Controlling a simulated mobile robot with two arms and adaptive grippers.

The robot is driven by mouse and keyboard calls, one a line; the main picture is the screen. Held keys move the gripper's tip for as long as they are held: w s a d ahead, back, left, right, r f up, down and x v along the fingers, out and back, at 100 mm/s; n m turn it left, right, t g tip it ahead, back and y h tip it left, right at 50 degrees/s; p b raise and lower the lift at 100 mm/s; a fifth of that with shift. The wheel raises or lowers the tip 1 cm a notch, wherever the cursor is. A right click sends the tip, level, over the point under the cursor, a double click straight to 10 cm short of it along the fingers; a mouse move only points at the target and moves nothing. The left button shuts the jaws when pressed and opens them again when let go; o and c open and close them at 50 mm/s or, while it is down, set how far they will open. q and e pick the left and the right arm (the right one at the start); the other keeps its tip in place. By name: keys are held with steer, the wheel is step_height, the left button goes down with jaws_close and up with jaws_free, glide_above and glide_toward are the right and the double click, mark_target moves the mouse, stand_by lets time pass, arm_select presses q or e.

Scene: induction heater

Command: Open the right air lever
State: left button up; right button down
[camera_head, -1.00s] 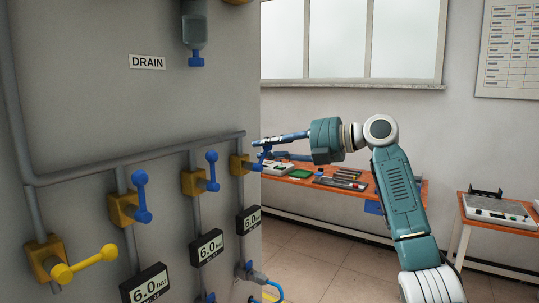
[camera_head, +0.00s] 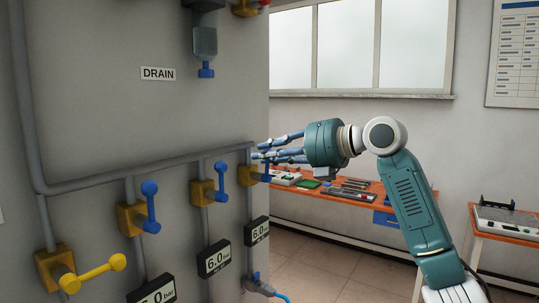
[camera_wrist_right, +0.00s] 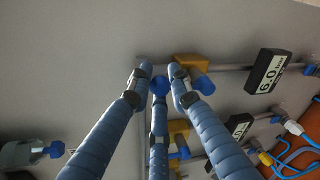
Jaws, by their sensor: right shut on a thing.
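The right air lever is the far blue one on the grey panel, on a yellow-brown valve body (camera_head: 246,175). Its blue hub (camera_head: 265,178) shows below my fingers; the handle is mostly hidden in the head view. My right gripper (camera_head: 258,150) reaches in from the right at the panel's edge. In the right wrist view its three fingers (camera_wrist_right: 162,80) close around the lever's blue knob (camera_wrist_right: 160,86), beside the valve body (camera_wrist_right: 190,65). The left gripper is not in view.
Nearer on the panel are a blue upright lever (camera_head: 221,180), another blue upright lever (camera_head: 150,205) and a yellow lever (camera_head: 95,272) pointing sideways. Black gauges (camera_head: 215,258) hang below. An orange workbench (camera_head: 350,200) with tools stands behind my right arm.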

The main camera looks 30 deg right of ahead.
steer(key=shift+a, duration=0.15)
stand_by(0.6)
steer(key=c, duration=1.7)
jaws_free()
steer(key=shift+s, duration=0.1)
steer(key=shift+c, duration=0.2)
steer(key=shift+o, duration=0.8)
steer(key=shift+s+a+r, duration=0.1)
steer(key=shift+a, duration=0.1)
steer(key=shift+d, duration=0.1)
steer(key=shift+s+d, duration=0.15)
steer(key=shift+d, duration=0.05)
steer(key=v, duration=1.1)
steer(key=shift+s, duration=0.3)
steer(key=shift+a+r, duration=0.15)
